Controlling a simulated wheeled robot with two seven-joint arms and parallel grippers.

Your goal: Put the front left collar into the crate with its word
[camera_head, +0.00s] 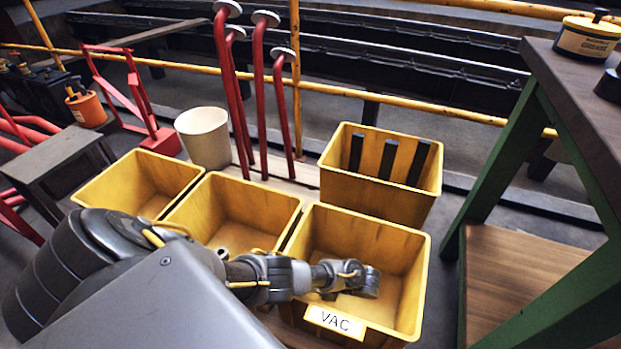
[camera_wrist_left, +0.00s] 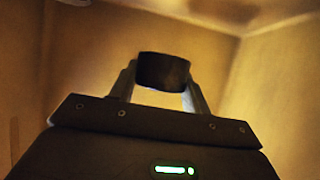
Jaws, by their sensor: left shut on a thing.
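A dark, short round collar (camera_wrist_left: 163,71) is held between the two fingers of my left gripper (camera_wrist_left: 160,80) in the left wrist view. Yellow crate walls surround it there. In the head view my left arm reaches from the left over the front right yellow crate (camera_head: 412,275), labelled VAC (camera_head: 335,319). The arm's end is inside this crate's opening; the fingers and collar are not clearly made out there. Whether the collar touches the crate floor I cannot tell. My right gripper is not in view.
Two yellow crates stand to the left, one in the middle (camera_head: 240,200) and one farther left (camera_head: 140,182). Another yellow crate (camera_head: 375,195) with dark bars stands behind. A cream bin (camera_head: 204,138) and red levers (camera_head: 261,95) stand behind. A green-legged table (camera_head: 508,160) is at right.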

